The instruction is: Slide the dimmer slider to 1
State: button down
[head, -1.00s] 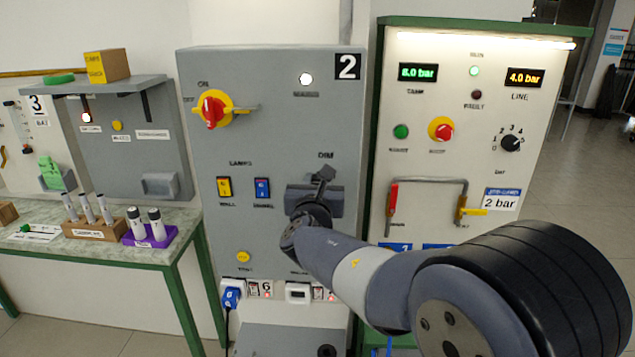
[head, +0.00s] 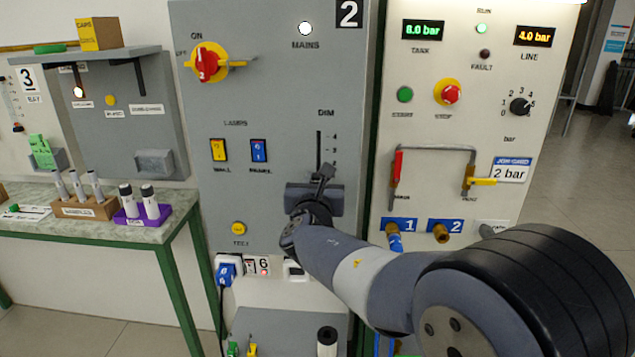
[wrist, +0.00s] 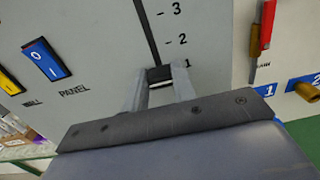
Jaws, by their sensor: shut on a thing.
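The dimmer is a dark vertical slot (head: 319,148) under the label DIM on the grey panel, with numbers at its right. My gripper (head: 324,178) is at the lower part of this slot and hides its bottom end in the head view. In the wrist view my gripper (wrist: 159,84) is shut on the dark slider knob (wrist: 160,72), one finger on each side. The slot (wrist: 147,30) runs up from the knob past marks 2 and 3. The knob is about level with the mark 1 (wrist: 187,63).
The panel also bears a red and yellow rotary switch (head: 207,64), a yellow lamp switch (head: 218,150) and a blue one (head: 259,150). A panel with valves and a pipe (head: 435,149) stands close at the right. A bench (head: 160,233) is at the left.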

jog(key=shift+f, duration=0.4)
jog(key=c, duration=1.5)
grip_release()
jog(key=shift+c, duration=0.2)
jog(key=o, duration=0.4)
jog(key=shift+r, duration=0.15)
jog(key=shift+s, duration=0.15)
jog(key=s, duration=0.5)
jog(key=s+b, duration=0.1)
jog(key=s, duration=0.4)
jog(key=shift+s+a, duration=0.2)
jog(key=shift+s, duration=0.1)
jog(key=shift+w, duration=0.1)
